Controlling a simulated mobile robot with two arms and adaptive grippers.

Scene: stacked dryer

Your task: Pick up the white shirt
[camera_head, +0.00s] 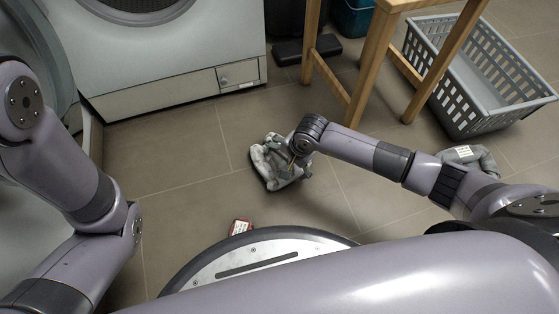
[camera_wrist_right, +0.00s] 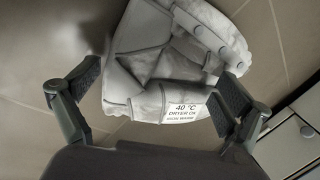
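The white shirt (camera_head: 266,163) lies crumpled on the tiled floor, near the middle of the head view. In the right wrist view the pale grey-white shirt (camera_wrist_right: 150,45) fills the upper middle and carries a label reading 40 °C, dryer OK, iron warm. My right gripper (camera_head: 297,160) is right over the shirt's right side and partly hides it. In the wrist view the right gripper (camera_wrist_right: 160,86) has its fingers spread, one at each side of the shirt. The right finger overlaps the shirt near the label; I cannot tell whether it touches. My left gripper is out of view.
A grey laundry basket (camera_head: 480,90) stands beside a wooden-legged table (camera_head: 375,60) at the upper right. A grey bundle with a white label (camera_head: 466,156) lies behind my right arm. A white machine (camera_head: 170,50) stands at the back left. A red-and-white label (camera_head: 240,227) shows near my base.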

